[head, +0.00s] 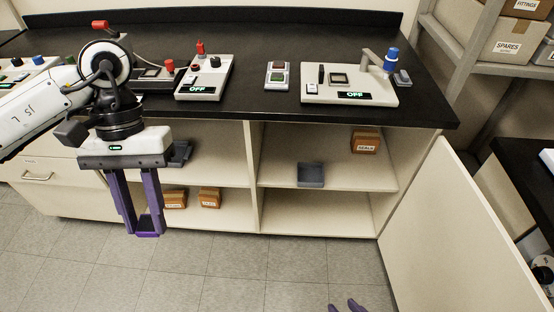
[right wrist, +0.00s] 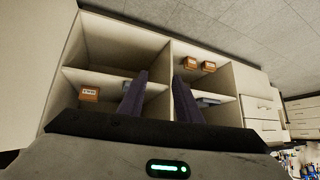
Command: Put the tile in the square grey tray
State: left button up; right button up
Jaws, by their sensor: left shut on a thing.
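The square grey tray (head: 310,176) sits on the upper shelf of the right cupboard bay, left of a small orange-brown box. In the right wrist view a finger partly hides the tray (right wrist: 127,86). My left gripper (head: 148,229) points down in front of the left bay, above the floor. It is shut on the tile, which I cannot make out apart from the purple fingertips. It is well left of the tray. My right gripper (head: 346,306) shows only its fingertips at the bottom edge. In the right wrist view its fingers (right wrist: 162,92) are apart with nothing between them.
The black counter (head: 260,40) holds several instruments, including a profiler (head: 350,92) reading OFF. The orange-brown box (head: 366,142) shares the tray's shelf. Two boxes (head: 209,198) stand on the lower left shelf. A cupboard door (head: 450,240) stands open at right; a divider (head: 252,170) separates the bays.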

aim_at(309, 178)
jog(key=z, duration=0.75)
jog(key=i, duration=1)
